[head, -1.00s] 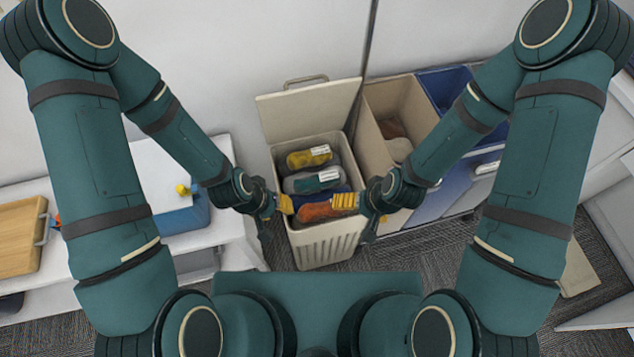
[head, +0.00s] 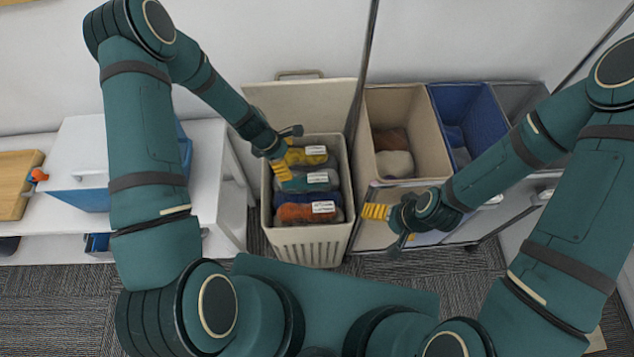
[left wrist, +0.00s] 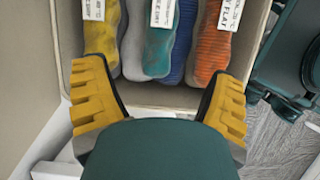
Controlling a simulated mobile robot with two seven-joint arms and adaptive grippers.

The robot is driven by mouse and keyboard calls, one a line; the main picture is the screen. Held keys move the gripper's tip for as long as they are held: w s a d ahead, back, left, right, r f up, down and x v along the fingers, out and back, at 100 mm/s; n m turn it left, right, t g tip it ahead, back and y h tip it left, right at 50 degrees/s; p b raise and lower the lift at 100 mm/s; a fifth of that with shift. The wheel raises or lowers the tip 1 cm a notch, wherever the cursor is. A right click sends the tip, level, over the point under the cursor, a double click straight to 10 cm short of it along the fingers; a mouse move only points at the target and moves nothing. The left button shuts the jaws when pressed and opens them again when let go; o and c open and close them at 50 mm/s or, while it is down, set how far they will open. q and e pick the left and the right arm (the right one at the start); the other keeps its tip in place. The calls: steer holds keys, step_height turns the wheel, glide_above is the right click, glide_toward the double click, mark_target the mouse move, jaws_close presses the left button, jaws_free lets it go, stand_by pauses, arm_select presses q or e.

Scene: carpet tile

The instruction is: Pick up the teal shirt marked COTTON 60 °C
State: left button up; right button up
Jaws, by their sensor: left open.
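The teal shirt (head: 297,183) lies rolled in the open beige hamper (head: 310,243), between a grey and a blue garment. It also shows in the left wrist view (left wrist: 160,50) with a white tag, whose print I cannot read. My left gripper (head: 281,166) is over the hamper's left side, pointing in at the garments. In the left wrist view its two yellow fingers (left wrist: 160,75) are spread wide and empty, with the teal shirt in line between them. My right gripper (head: 378,212) is to the right of the hamper, apart from the shirts; its opening is unclear.
In the hamper also lie a yellow garment (head: 303,157) and an orange one (head: 306,213), both tagged. The raised lid (head: 300,100) stands behind. A beige bin (head: 392,103) and a blue bin (head: 465,105) stand to the right, a white bench (head: 232,190) to the left.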

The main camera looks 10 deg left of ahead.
mark_target(303, 178)
arm_select(q)
steer(key=b+x, duration=0.1)
steer(key=x, duration=0.7)
steer(key=shift+w+f+b, duration=0.15)
steer(key=shift+f+b, duration=0.15)
steer(key=shift+b, duration=0.1)
steer(key=shift+b+x, duration=0.75)
steer(key=shift+x, duration=1.95)
steer(key=shift+a, duration=0.1)
steer(key=shift+s, duration=0.25)
steer(key=c, duration=1.1)
